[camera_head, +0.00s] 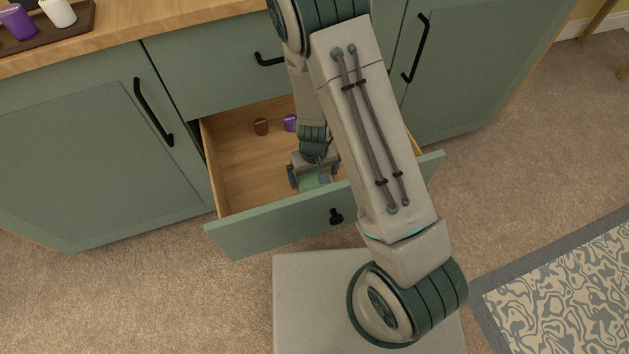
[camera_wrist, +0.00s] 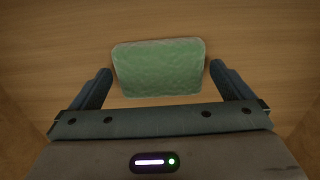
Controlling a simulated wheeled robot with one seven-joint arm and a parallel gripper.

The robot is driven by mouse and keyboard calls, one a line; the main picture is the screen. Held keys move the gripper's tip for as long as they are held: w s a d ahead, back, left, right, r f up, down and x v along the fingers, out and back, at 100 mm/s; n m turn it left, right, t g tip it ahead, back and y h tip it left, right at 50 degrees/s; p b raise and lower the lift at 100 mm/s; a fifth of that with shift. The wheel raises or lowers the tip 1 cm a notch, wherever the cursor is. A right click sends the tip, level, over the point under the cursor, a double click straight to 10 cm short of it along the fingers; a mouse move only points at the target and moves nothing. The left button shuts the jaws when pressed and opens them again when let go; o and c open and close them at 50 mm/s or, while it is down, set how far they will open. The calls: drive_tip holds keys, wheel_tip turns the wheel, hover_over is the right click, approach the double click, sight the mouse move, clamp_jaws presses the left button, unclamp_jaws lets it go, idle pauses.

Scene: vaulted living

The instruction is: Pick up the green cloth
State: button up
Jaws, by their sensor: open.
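The green cloth (camera_wrist: 158,66) lies flat on the wooden floor of the open drawer (camera_head: 240,180). In the head view the cloth (camera_head: 314,182) shows only in part, under my gripper (camera_head: 316,180). In the wrist view my gripper (camera_wrist: 160,88) is open, with one finger to the left of the cloth and one to the right. The cloth's near part lies between the fingers and its far part reaches beyond the fingertips. Whether the fingers touch the drawer floor I cannot tell.
The drawer front (camera_head: 280,224) stands close in front of my gripper. A tray (camera_head: 48,34) with purple and white items sits on the counter. A patterned rug (camera_head: 570,285) lies right.

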sight(314, 177)
drive_tip(key=c, duration=0.8)
wheel_tip(314, 177, up, 10)
drive_tip(key=p, duration=0.4)
drive_tip(key=shift+p, duration=0.4)
drive_tip(key=shift+o, duration=0.4)
